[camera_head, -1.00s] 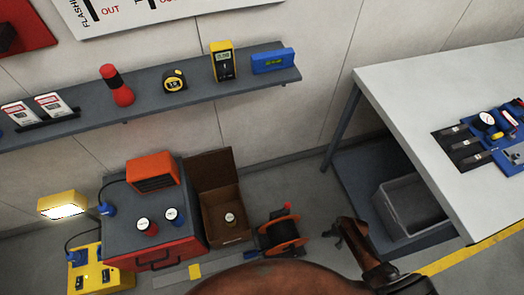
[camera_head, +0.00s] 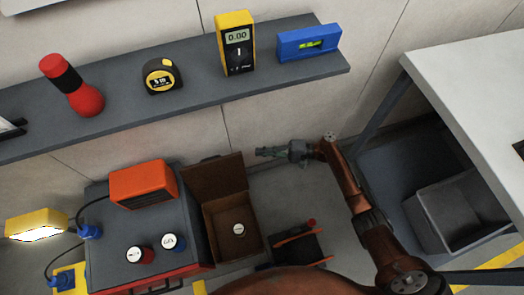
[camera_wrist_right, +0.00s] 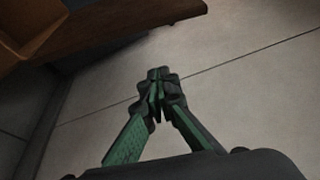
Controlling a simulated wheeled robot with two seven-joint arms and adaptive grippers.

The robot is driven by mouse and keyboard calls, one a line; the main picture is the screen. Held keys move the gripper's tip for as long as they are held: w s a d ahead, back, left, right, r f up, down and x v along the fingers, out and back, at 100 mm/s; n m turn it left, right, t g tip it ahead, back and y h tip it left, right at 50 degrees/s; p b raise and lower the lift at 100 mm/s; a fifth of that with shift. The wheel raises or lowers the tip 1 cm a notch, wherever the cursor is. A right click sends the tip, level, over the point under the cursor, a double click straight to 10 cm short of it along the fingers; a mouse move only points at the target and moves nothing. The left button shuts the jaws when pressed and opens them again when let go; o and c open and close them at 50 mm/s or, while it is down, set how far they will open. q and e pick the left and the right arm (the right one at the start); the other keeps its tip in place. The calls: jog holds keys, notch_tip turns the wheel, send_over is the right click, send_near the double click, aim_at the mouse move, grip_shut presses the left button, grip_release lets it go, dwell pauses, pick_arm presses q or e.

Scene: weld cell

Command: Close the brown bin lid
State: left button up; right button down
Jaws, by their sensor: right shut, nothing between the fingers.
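The brown bin (camera_head: 218,236) stands on the floor right of the red and grey cabinet, with a white-topped round item inside. Its lid (camera_head: 214,178) is open and stands up at the bin's back edge. My right gripper (camera_head: 262,152) is shut and empty, just right of the lid's upper part and pointing left, apart from it in the picture. In the right wrist view the fingertips (camera_wrist_right: 158,78) meet, and a brown edge (camera_wrist_right: 120,22), likely the lid or bin, shows at the upper left. My left gripper is not in view.
An orange heater-like box (camera_head: 143,186) and two small round items sit on the cabinet (camera_head: 110,245). A wall shelf (camera_head: 190,85) runs above. A grey crate (camera_head: 440,222) stands under the white table (camera_head: 470,75) at right.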

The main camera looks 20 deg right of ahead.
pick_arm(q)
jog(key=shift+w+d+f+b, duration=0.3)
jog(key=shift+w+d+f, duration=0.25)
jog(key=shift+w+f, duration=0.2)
pick_arm(e)
jog(key=s+a, duration=0.1)
jog(key=a, duration=0.5)
jog(key=shift+s, duration=0.4)
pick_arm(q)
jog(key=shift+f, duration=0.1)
pick_arm(e)
jog(key=shift+a, duration=0.1)
